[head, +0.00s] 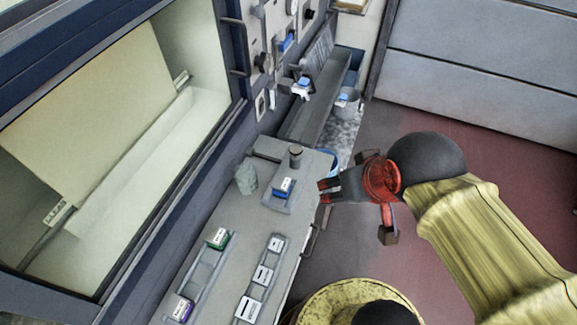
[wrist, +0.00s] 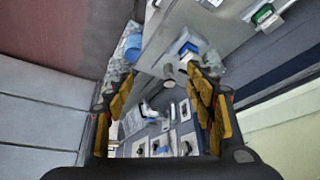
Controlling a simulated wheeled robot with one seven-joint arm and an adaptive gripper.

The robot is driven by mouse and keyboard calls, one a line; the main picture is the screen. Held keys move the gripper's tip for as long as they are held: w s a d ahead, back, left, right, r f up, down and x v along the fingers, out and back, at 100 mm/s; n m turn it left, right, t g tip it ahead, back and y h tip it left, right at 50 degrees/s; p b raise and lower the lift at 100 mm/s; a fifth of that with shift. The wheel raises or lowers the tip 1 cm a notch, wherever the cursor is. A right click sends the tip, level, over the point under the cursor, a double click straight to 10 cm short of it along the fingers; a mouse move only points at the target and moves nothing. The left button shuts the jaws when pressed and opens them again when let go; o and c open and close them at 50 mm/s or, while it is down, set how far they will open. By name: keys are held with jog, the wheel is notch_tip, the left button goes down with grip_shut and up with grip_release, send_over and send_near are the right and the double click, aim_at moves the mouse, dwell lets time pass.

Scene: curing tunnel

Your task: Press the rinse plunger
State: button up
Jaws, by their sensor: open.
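A short dark-topped cylinder, which looks like the rinse plunger (head: 295,155), stands upright at the far end of the grey bench, beside a small tray holding a blue-and-white block (head: 283,187). In the wrist view the plunger (wrist: 169,73) shows as a grey cylinder between the finger lines, and the blue-topped block (wrist: 187,48) is just above it. My gripper (head: 328,191) is open and empty, at the bench's right edge, to the right of the block and apart from the plunger. In the wrist view its two fingers (wrist: 160,80) are spread wide.
The grey bench (head: 215,270) carries racks with green, purple and white blocks (head: 217,238) and a crumpled grey cloth (head: 245,177). A sink-like trough (head: 330,95) and a bucket (head: 347,101) lie beyond. A wall panel with knobs rises behind. Red floor (head: 345,250) is open at right.

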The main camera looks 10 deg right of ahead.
jog(key=shift+a+r+p, duration=0.1)
jog(key=shift+p, duration=0.2)
jog(key=shift+c, duration=0.7)
jog(key=shift+w+a+f+g+p, duration=0.1)
jog(key=shift+a+f+g+p, duration=0.1)
jog(key=shift+g+p, duration=0.1)
jog(key=shift+c, duration=0.5)
jog(key=w+g+p, duration=0.1)
jog(key=w+p, duration=0.1)
jog(key=w, duration=0.2)
jog(key=w+a+f+g+p, duration=0.1)
jog(key=w+p, duration=0.1)
jog(key=w, duration=0.2)
jog(key=w+a+f+g+p, duration=0.1)
jog(key=w+p, duration=0.1)
jog(key=w, duration=0.2)
jog(key=shift+a+f+h, duration=0.1)
jog(key=shift+h, duration=0.3)
grip_shut()
jog(key=w+m+h+p, duration=0.1)
jog(key=w+m, duration=0.5)
jog(key=w, duration=0.8)
jog(key=shift+a+f+m+t+p, duration=0.4)
jog(key=shift+a+f+p, duration=0.05)
jog(key=shift+p, duration=0.05)
